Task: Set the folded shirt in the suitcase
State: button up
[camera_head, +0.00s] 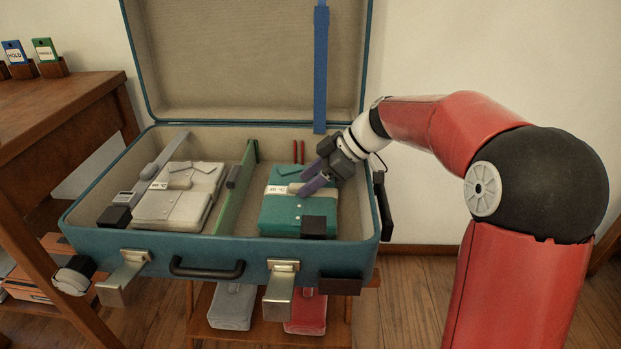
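The teal suitcase (120,243) stands open with its lid up against the wall. A teal folded shirt (275,216) with a white labelled band lies in its right compartment and looks flat. A pale grey folded shirt (165,209), also banded, lies in the left compartment. My gripper (302,186) reaches down into the right compartment over the teal shirt. Its two purple fingers are at the small pale tab on the band. Whether they press on the tab or stand loosely around it is unclear.
A green divider (236,190) splits the suitcase. A grey strap (160,165) lies at left and a blue strap (320,75) hangs from the lid. A wooden desk (55,115) stands at left. Grey (232,305) and red (306,312) items sit below the suitcase.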

jog(key=p+v, duration=0.1)
jog(key=v, duration=1.1)
jog(key=shift+p, duration=0.35)
jog(key=s+r+m+h+p, duration=0.1)
jog(key=s+m, duration=0.2)
jog(key=s, duration=0.1)
jog(key=s+d+r+m+t+h+p, duration=0.1)
jog(key=s+m+h+p, duration=0.1)
jog(key=s, duration=0.3)
jog(key=s+d+r+m+t+h+p, duration=0.1)
jog(key=s+m+h+p, duration=0.1)
jog(key=s+m, duration=0.2)
jog(key=shift+s, duration=0.6)
jog(key=s+d+f+m+t+h+p, duration=0.2)
jog(key=s+d+m, duration=0.4)
jog(key=s, duration=0.6)
jog(key=shift+m+t+h+p, duration=0.65)
jog(key=shift+m+h, duration=0.35)
jog(key=shift+m, duration=0.3)
jog(key=shift+f, duration=0.1)
